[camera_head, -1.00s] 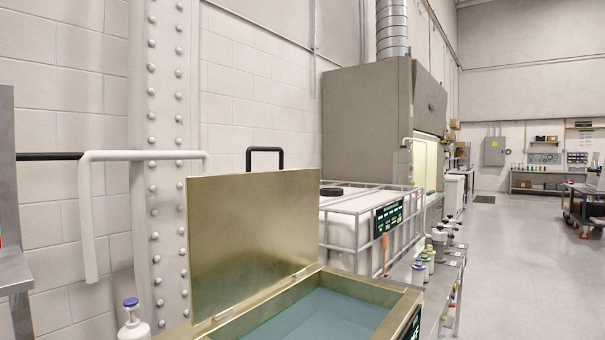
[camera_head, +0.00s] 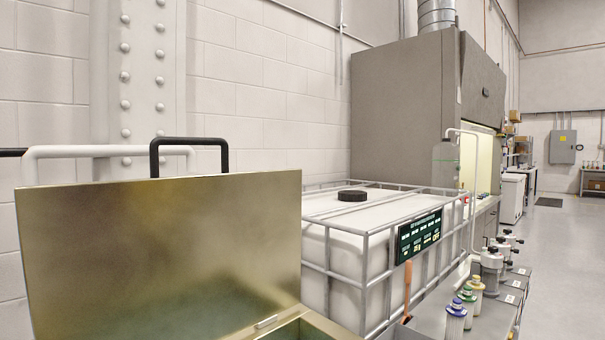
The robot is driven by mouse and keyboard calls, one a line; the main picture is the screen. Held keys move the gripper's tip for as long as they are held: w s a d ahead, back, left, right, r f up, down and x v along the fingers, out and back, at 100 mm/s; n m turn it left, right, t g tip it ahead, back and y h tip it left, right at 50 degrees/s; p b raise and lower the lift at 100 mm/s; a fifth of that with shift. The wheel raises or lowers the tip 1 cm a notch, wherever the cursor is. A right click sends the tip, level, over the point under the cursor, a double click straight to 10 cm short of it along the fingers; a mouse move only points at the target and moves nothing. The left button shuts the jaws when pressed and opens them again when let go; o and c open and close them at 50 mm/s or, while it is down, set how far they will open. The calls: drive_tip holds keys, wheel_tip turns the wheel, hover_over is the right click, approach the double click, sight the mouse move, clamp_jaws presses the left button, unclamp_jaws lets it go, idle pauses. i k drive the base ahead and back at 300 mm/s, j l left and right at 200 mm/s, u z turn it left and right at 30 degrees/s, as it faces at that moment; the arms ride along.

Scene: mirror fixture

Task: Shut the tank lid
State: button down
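The tank lid (camera_head: 165,255) is a brass-coloured metal panel standing open, nearly upright, at the left. A black handle (camera_head: 189,141) shows above its top edge. The lid meets the tank (camera_head: 310,328) along its lower edge, where a small hinge shows. Only a corner of the tank's rim is in view at the bottom, and the liquid inside is out of view. My gripper is not in view.
A white caged container (camera_head: 345,215) with a black cap stands right behind the lid. Several bottles (camera_head: 465,300) stand on a bench at the lower right. A large grey cabinet (camera_head: 405,110) stands behind. Open floor (camera_head: 560,240) lies at the far right.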

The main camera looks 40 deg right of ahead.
sight(208, 256)
drive_tip(key=i+l, duration=0.1)
drive_tip(key=l, duration=1.1)
drive_tip(key=i+l, duration=0.15)
drive_tip(key=l, duration=1.1)
drive_tip(key=i, duration=0.05)
